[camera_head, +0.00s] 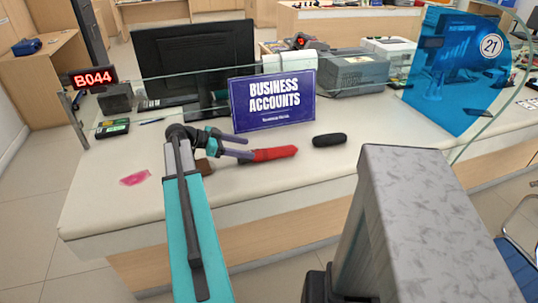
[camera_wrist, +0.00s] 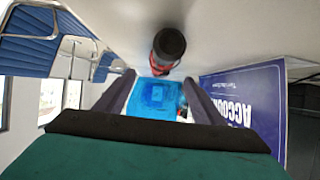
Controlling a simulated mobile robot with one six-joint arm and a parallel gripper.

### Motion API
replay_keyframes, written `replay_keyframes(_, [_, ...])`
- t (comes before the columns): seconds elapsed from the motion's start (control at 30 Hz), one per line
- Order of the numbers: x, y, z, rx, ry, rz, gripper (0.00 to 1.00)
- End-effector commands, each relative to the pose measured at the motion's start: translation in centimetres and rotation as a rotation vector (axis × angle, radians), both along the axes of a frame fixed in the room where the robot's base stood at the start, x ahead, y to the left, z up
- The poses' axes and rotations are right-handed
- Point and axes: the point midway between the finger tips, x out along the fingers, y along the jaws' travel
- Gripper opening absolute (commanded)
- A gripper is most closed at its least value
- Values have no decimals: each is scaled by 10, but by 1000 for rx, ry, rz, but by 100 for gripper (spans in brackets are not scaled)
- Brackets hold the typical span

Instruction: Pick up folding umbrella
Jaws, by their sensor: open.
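The folding umbrella (camera_head: 275,153) lies on the white counter in front of the purple sign, its red body pointing right. In the wrist view the umbrella (camera_wrist: 168,47) shows end-on, with a round black end towards the camera and red behind it. My gripper (camera_head: 249,147) is at the umbrella's left end, fingers pointing right. In the wrist view the two fingers of my gripper (camera_wrist: 160,77) are spread apart with nothing held between them. The umbrella's black end lies just beyond the fingertips. In the head view a finger partly hides the umbrella's left end.
The purple "Business Accounts" sign (camera_head: 273,101) stands close behind my gripper. A black oblong object (camera_head: 330,140) lies to the right of the umbrella. A brown block (camera_head: 204,166) and a pink sheet (camera_head: 135,178) lie to the left. A glass screen (camera_head: 180,83) crosses the counter.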

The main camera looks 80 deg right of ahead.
Motion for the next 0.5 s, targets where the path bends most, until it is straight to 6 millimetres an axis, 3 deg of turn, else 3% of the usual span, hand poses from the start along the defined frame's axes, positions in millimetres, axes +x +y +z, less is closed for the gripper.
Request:
replay_keyframes(0.23, [-31,-14,-15,2,1,-4,62])
replay_keyframes(0.5, [-49,-23,-26,0,0,-2,62])
